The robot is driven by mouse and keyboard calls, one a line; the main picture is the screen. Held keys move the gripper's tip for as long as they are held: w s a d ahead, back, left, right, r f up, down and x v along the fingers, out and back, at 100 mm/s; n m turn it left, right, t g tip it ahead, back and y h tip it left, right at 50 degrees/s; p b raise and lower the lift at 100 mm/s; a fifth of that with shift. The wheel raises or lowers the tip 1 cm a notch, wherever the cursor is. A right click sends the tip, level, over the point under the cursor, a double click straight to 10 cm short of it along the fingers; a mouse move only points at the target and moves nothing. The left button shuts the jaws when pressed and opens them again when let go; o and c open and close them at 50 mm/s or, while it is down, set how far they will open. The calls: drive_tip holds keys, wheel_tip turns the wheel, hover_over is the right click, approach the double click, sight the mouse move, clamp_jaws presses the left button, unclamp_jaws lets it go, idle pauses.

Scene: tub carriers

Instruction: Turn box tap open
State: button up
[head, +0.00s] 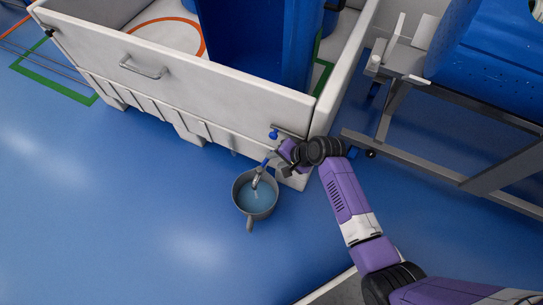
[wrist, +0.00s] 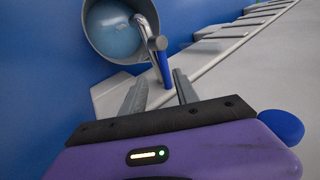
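The box tap has a blue lever handle (head: 265,162) and a bent metal spout (head: 257,178), low near the right front corner of the white box (head: 190,95). The spout points down into a grey jug (head: 241,205) holding bluish liquid. My gripper (head: 276,158) is at the tap, beside the box wall. In the wrist view, its two grey fingers (wrist: 161,80) stand apart, with the lower end of the blue handle (wrist: 157,55) between or just beyond their tips. Contact cannot be told. The spout (wrist: 143,24) and jug (wrist: 88,38) show beyond. The tap's base is hidden.
A small blue knob (head: 273,134) is on the box wall just above the tap. A metal stand (head: 440,165) bearing a blue tub (head: 495,55) is at the right. The blue floor (head: 110,215) is clear at the left and front.

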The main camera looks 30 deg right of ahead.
drive_tip(key=s+d+p, duration=0.2)
drive_tip(key=s+d, duration=0.3)
drive_tip(key=s, duration=0.4)
drive_tip(key=shift+s+d+f+p, duration=0.15)
drive_tip(key=shift+s+p, duration=0.1)
drive_tip(key=shift+p, duration=0.05)
